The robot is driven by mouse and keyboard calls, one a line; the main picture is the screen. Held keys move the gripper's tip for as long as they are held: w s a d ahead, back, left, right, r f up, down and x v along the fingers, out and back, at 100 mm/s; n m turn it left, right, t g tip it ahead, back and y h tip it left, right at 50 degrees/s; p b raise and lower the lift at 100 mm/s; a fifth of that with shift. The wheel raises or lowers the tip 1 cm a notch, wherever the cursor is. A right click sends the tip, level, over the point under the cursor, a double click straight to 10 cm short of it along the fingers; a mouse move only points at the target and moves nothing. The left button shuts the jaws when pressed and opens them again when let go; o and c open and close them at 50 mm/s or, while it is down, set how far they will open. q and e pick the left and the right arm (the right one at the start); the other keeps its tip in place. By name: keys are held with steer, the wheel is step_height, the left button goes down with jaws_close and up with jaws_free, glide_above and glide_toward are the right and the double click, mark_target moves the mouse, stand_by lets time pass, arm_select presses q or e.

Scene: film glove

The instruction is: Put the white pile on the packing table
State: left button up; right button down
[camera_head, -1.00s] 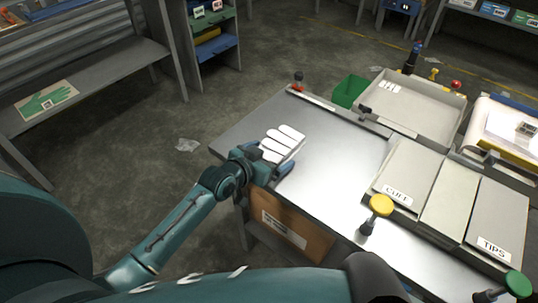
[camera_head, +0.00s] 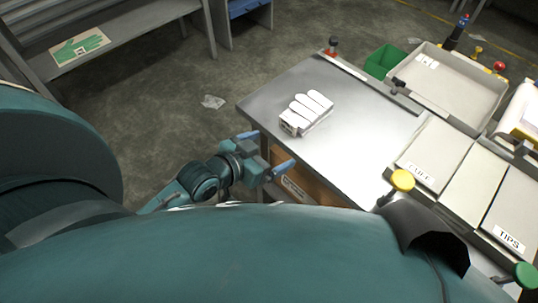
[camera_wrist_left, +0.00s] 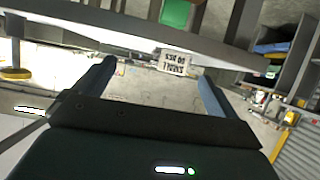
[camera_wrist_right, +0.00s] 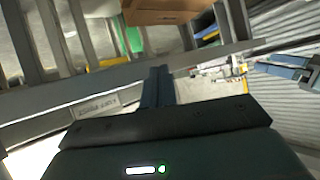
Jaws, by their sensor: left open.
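The white pile (camera_head: 307,112), a stack of white gloves with fingers pointing away, lies on the grey metal table (camera_head: 350,137) near its left end. No label shows whether this is the packing table. My left gripper (camera_head: 267,151) is open and empty, just off the table's near edge and apart from the pile. Its two spread fingers also show in the left wrist view (camera_wrist_left: 152,84). My right gripper (camera_wrist_right: 158,86) shows in the right wrist view with its fingers together and nothing seen between them. It is out of the head view.
Trays marked CUFF (camera_head: 436,150) and TIPS (camera_head: 513,215) stand on the table's right side. A pale tray (camera_head: 450,85) and a green bin (camera_head: 385,61) are behind. A bench (camera_head: 120,52) with a green glove sign (camera_head: 80,47) stands at far left.

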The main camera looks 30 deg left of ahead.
arm_select(q)
steer(key=s+d+f+g, duration=0.1)
steer(key=s+d+f, duration=0.2)
steer(key=s+d, duration=0.3)
steer(key=s, duration=0.3)
steer(key=shift+s+f+n, duration=0.15)
steer(key=shift+f+n, duration=0.15)
steer(key=shift+f, duration=0.1)
arm_select(e)
steer(key=shift+r, duration=0.2)
steer(key=shift+r, duration=0.1)
arm_select(q)
steer(key=r+p, duration=0.1)
steer(key=p, duration=0.1)
steer(key=a+r+p, duration=0.1)
steer(key=p, duration=0.1)
steer(key=y+p, duration=0.1)
steer(key=p, duration=0.1)
steer(key=shift+s+a+r+g+p, duration=0.2)
steer(key=shift+s+r+g+p, duration=0.1)
steer(key=shift+r+g+p, duration=0.1)
arm_select(e)
steer(key=shift+s+d+r+g+h, duration=0.15)
steer(key=shift+d+r+h, duration=0.2)
steer(key=shift+r, duration=0.3)
steer(key=shift+d+r+g+h, duration=0.15)
steer(key=shift+d+r, duration=0.3)
steer(key=shift+r, duration=0.15)
